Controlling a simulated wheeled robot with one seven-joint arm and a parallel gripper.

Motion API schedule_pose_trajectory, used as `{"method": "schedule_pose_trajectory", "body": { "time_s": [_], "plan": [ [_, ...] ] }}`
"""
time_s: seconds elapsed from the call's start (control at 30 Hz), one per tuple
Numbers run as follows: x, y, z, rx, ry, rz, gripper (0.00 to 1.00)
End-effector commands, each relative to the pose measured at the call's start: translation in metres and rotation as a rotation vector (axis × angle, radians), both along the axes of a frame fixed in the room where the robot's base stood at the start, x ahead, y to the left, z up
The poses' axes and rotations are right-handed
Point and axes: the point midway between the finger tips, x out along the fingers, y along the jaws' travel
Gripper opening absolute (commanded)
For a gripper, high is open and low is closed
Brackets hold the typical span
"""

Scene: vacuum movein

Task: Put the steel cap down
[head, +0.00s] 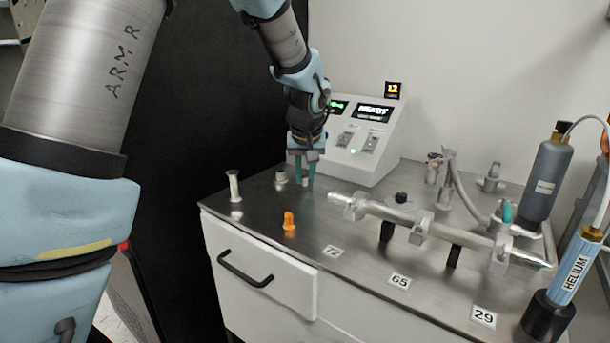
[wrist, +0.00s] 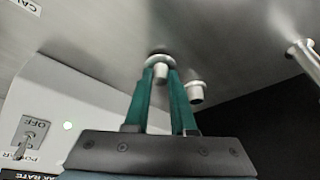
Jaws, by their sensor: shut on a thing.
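My gripper (head: 304,182) points down over the back left of the steel bench, with its teal fingers close together. In the wrist view my gripper (wrist: 163,78) is shut on a small steel cap (wrist: 160,70), a short cylinder with a wider round flange. The flange is at or very near the bench surface; I cannot tell whether it touches. In the head view the fingers mostly hide the cap. A second, similar steel piece stands on the bench just beside it, left of my gripper in the head view (head: 281,179) and right of the fingers in the wrist view (wrist: 196,92).
A steel post (head: 234,187) stands at the bench's left edge. An orange piece (head: 289,222) is near the front. A white control box (head: 360,140) stands close behind my gripper. A steel pipe assembly (head: 430,225) fills the right side. Bare bench (head: 265,203) lies in front.

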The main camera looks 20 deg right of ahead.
Motion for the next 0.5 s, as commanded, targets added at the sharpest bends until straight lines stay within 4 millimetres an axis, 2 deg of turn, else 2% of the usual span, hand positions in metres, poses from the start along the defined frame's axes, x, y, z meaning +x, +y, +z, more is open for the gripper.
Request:
{"method": "schedule_pose_trajectory", "body": {
  "time_s": [0.43,0.47,0.5],
  "plan": [
    [0.0000,0.0000,-0.0081,0.000,-0.001,0.000,0.00],
    [0.0000,0.0000,-0.0066,0.000,-0.001,0.000,0.27],
    [0.0000,0.0001,-0.0064,0.000,0.000,0.000,0.31]
  ]
}}
